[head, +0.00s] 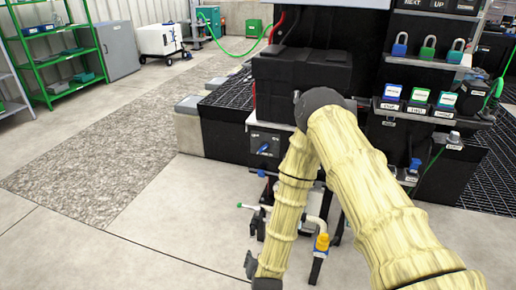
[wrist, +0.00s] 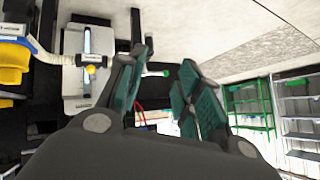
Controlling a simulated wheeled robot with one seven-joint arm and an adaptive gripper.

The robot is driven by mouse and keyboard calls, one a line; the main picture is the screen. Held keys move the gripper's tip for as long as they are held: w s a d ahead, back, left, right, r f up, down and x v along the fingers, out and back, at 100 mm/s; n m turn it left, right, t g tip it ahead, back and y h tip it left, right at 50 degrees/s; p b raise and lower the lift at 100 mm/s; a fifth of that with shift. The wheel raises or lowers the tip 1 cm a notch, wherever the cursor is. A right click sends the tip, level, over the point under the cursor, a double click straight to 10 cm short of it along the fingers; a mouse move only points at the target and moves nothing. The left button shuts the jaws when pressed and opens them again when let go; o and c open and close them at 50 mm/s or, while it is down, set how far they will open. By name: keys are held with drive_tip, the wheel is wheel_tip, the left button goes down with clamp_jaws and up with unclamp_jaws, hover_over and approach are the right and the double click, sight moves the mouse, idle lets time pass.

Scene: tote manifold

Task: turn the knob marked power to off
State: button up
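A blue knob (head: 264,148) sits on the dark front panel (head: 259,139) of a black cabinet, left of my arm in the head view. White marks surround it, too small to read, so I cannot confirm that it says power. My gripper (wrist: 168,62) shows two teal-padded fingers spread apart with nothing between them. In the head view, only dark parts of it show at the bottom, below and apart from the knob. The knob cannot be made out in the wrist view.
Below the panel are pipes and a yellow fitting (head: 322,242), close beside my arm. Padlocks (head: 428,48) and labelled blocks (head: 419,97) stand on shelves at right. A green rack (head: 60,55) stands far left. The concrete floor at left is clear.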

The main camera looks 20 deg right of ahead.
drive_tip(key=w+r+m+t+h+p, duration=0.1)
drive_tip(key=w+r+m+t+h, duration=0.25)
drive_tip(key=w+r, duration=0.85)
drive_tip(key=m+t+h+p, duration=0.2)
drive_tip(key=m+h, duration=0.4)
drive_tip(key=m, duration=0.1)
approach(263, 150)
drive_tip(key=x, duration=0.8)
drive_tip(key=shift+w+d+r, duration=0.1)
drive_tip(key=shift+w, duration=0.3)
clamp_jaws()
